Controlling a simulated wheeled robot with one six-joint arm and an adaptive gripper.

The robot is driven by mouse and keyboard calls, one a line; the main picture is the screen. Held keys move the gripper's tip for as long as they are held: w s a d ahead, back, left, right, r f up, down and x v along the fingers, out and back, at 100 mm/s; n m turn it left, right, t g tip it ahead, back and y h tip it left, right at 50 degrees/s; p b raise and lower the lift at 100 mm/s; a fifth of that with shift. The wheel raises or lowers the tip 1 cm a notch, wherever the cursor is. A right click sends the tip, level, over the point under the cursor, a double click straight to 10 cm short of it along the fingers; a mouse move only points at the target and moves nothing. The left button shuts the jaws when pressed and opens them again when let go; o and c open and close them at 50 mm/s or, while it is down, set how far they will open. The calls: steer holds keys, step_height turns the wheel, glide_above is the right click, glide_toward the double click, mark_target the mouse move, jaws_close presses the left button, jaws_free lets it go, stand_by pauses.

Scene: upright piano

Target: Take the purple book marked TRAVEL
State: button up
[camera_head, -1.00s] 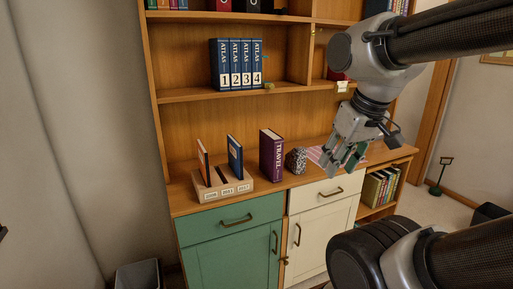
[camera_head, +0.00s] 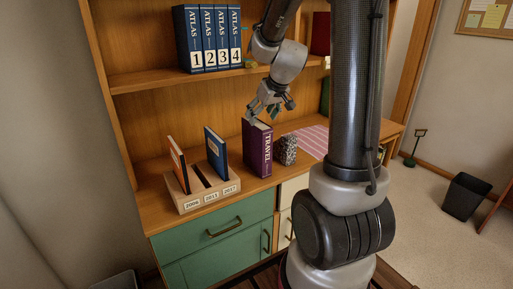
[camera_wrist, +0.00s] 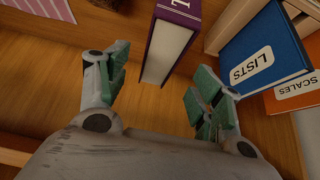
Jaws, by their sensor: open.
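The purple book (camera_head: 258,150) marked TRAVEL stands upright on the wooden desk top, spine to the front, between the slotted wooden holder and a speckled dark block. In the wrist view the purple book (camera_wrist: 179,14) shows its top edge of pages, with part of its spine at the top of the picture. My gripper (camera_head: 262,113) is just above the book's top in the head view. In the wrist view my gripper (camera_wrist: 158,88) has its green-padded fingers spread, one on each side of the book's top, with nothing held.
The slotted holder (camera_head: 190,203) carries a blue book (camera_head: 216,154) marked LISTS in the wrist view and an orange book (camera_head: 178,165). The speckled block (camera_head: 288,150) stands close right of the purple book. Blue atlases (camera_head: 208,40) sit on the shelf above.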

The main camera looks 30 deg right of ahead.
mark_target(257, 122)
steer(key=x, duration=0.6)
steer(key=shift+w+f, duration=0.1)
steer(key=shift+f, duration=0.1)
steer(key=shift+r, duration=0.1)
jaws_close()
